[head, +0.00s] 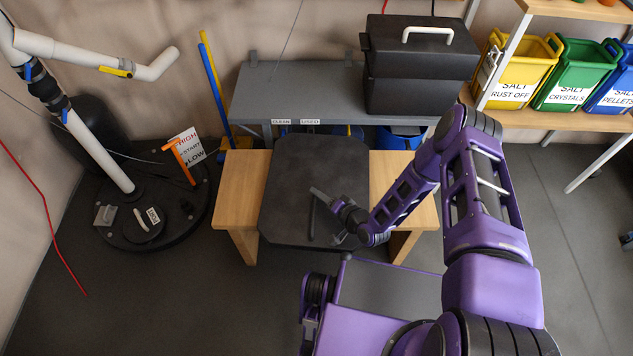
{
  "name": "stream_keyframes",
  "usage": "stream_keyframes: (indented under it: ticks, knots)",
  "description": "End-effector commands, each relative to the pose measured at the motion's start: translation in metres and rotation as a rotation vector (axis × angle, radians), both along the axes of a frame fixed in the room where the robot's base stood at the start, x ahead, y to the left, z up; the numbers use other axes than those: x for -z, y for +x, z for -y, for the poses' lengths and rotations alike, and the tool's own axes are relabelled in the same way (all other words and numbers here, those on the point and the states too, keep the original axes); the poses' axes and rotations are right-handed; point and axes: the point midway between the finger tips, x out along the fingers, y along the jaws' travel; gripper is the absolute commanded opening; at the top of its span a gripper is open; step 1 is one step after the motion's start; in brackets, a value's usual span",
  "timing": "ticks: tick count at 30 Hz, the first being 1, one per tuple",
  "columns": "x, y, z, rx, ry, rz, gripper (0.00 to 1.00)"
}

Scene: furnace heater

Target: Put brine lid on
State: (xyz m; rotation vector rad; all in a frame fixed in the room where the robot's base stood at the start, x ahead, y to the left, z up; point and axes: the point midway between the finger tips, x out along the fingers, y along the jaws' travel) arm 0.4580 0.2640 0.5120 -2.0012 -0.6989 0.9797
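A black plate with cut corners, which looks like the brine lid (300,165), lies flat on a wooden bench (233,195) in the middle of the head view. A thin dark bar, apparently its handle (312,220), stands out near its front half. My gripper (322,216) is over the front right part of the lid, with its fingers spread apart and pointing left. The handle is near the fingertips; I cannot tell whether they touch it.
A white pipe (100,155), an orange marker (180,163) and a HIGH/LOW sign (188,147) rise at the round opening. A grey shelf (300,92) with a black box (420,60) stands behind the bench. Salt bins (515,70) are at the right.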

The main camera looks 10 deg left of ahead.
Motion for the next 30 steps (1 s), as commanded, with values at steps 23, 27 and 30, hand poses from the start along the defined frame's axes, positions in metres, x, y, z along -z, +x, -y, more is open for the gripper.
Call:
stream_keyframes:
  ticks: [23, 27, 30]
  knots:
    - [0.0021, 0.0026, -0.0039, -0.001, 0.000, -0.001, 0.00]
    - [0.0025, 0.0025, -0.0036, 0.000, -0.001, -0.001, 0.00]
    - [0.0029, 0.0024, -0.0033, -0.001, -0.002, -0.001, 0.00]
